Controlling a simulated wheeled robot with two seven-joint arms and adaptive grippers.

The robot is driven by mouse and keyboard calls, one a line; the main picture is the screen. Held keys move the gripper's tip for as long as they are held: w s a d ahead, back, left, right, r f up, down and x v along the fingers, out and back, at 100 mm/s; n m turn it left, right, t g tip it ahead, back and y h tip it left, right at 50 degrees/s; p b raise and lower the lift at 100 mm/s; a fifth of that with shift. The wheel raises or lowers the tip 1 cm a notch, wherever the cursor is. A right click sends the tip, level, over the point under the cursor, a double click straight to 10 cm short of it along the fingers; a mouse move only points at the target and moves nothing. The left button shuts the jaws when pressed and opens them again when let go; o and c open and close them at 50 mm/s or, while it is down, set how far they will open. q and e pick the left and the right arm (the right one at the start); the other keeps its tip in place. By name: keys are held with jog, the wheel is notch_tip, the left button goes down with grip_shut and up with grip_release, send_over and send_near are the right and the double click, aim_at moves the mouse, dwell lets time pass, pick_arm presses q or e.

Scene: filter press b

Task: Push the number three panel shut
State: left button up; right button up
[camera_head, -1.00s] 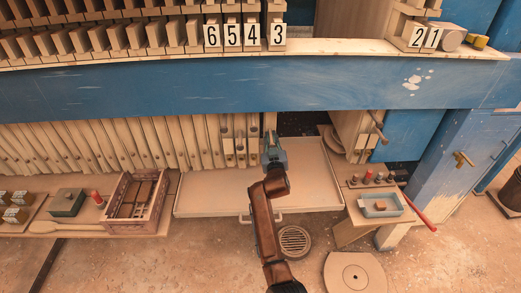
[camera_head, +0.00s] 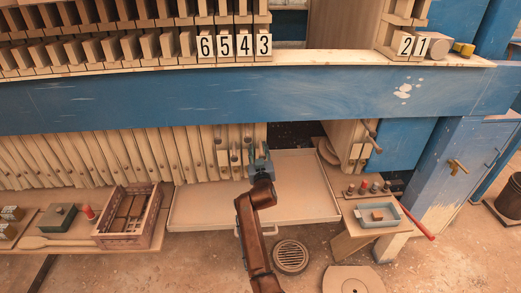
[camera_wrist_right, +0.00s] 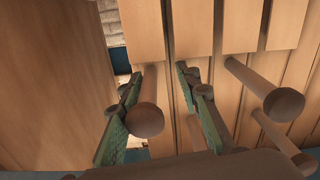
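The number three panel is the right end of the left-hand row of wooden panels; its white "3" label (camera_head: 263,45) shows above the blue beam in the head view. Its lower part is partly hidden behind my right gripper (camera_head: 259,160), which is low in front of the row's right end. In the right wrist view, the green fingers of my right gripper (camera_wrist_right: 162,118) are apart. A round-ended wooden peg handle (camera_wrist_right: 148,118) shows between them; I cannot tell whether they touch it. Panel faces with more pegs (camera_wrist_right: 283,103) stand to the right. My left gripper is not in view.
The blue beam (camera_head: 150,100) crosses above the gripper. A shallow tray (camera_head: 200,211) lies below it. A dark gap separates the row from the panels labelled 2 and 1 (camera_head: 413,46). A crate (camera_head: 130,238) stands left, a blue tray (camera_head: 379,216) right.

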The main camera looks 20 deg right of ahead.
jog(key=shift+s+d+r, duration=0.1)
jog(key=shift+d, duration=0.2)
